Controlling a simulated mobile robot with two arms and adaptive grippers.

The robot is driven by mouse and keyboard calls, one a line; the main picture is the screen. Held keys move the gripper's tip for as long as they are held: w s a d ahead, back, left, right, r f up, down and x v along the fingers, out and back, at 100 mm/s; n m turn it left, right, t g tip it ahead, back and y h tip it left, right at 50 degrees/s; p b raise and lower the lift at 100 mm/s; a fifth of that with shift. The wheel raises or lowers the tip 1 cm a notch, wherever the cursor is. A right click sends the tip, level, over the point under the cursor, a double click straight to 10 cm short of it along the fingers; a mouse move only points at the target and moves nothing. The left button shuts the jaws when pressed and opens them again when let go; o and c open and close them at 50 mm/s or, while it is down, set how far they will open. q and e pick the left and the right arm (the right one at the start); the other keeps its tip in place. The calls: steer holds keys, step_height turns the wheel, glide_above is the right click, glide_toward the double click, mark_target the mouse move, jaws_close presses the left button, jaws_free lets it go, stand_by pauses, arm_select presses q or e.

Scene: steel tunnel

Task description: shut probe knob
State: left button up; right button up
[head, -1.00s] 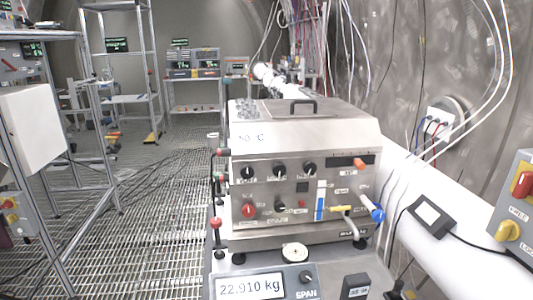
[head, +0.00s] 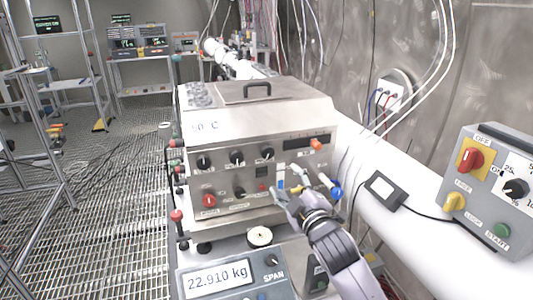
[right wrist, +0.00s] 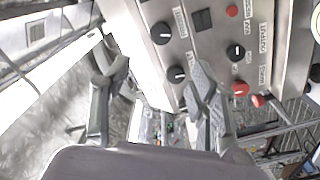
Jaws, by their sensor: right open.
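The steel box (head: 250,130) stands in front of me with a panel of knobs. Black knobs (head: 236,158) run along its upper row, with a red knob (head: 209,200) and another black knob (head: 239,193) below. My left gripper is not in view.
A blue-ended handle (head: 336,192) sticks out just right of my right gripper. A scale display (head: 218,279) stands below the panel. A control box (head: 490,190) is at the far right, beside a white pipe. Shelves and racks stand at the left and back.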

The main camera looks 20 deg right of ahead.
mark_target(268, 154)
steer(key=w+p, duration=0.1)
steer(key=w, duration=0.4)
steer(key=w+p, duration=0.1)
steer(key=w, duration=0.4)
steer(key=w+p, duration=0.1)
steer(key=w, duration=0.4)
steer(key=shift+w+a, duration=0.25)
steer(key=shift+w, duration=0.05)
steer(key=c, duration=1.2)
steer(key=shift+o, duration=0.2)
steer(key=shift+f, duration=0.1)
